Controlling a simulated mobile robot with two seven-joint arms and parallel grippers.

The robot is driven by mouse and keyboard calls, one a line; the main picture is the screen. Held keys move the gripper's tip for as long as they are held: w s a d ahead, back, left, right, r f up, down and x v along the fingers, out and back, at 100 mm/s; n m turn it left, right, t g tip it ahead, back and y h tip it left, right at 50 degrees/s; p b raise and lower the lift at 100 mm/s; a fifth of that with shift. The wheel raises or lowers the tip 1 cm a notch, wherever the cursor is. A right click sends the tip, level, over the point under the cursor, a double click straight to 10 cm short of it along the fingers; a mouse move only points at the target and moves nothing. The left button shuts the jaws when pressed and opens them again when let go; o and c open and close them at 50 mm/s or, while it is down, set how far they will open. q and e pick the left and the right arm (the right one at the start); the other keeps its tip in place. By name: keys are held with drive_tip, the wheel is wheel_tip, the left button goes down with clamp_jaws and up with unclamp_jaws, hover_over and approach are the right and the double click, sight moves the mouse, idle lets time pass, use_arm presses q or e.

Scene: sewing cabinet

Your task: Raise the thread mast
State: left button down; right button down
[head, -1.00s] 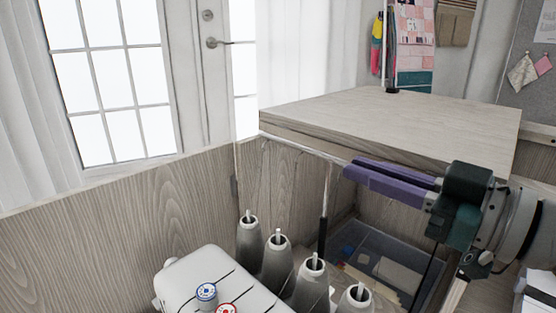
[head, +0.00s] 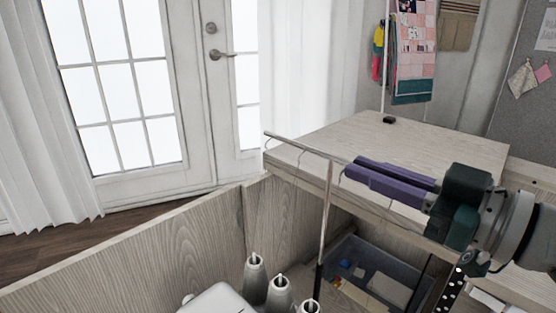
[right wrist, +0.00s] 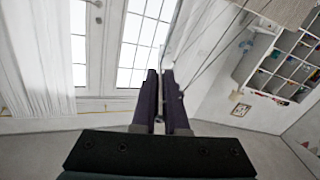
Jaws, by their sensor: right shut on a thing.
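The thread mast is a thin metal pole (head: 325,212) with a dark lower section and a crossbar (head: 296,144) with small hooks on top. It stands upright behind the grey thread cones (head: 278,289). The crossbar is above the level of the wooden top's front edge. My right gripper (head: 352,168), with purple fingers, is at the right end of the crossbar and shut on the mast. The exact contact is hard to see. In the right wrist view the fingers (right wrist: 163,82) are close together, with thin rods beside their tips. My left gripper is not in view.
A white machine (head: 218,299) is at the bottom edge by the cones. A wooden cabinet top (head: 410,145) lies behind my right gripper, with a small black object (head: 389,120) on it. Below is a grey bin (head: 375,270). The cabinet's side panel (head: 150,265) runs along the left.

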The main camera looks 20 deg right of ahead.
drive_tip(key=c, duration=1.1)
unclamp_jaws()
drive_tip(key=shift+w+r, duration=0.1)
drive_tip(key=shift+r, duration=0.25)
drive_tip(key=shift+o, duration=0.8)
drive_tip(key=shift+f, duration=0.1)
drive_tip(key=p+v, duration=0.1)
drive_tip(key=v, duration=0.9)
drive_tip(key=shift+p, duration=0.4)
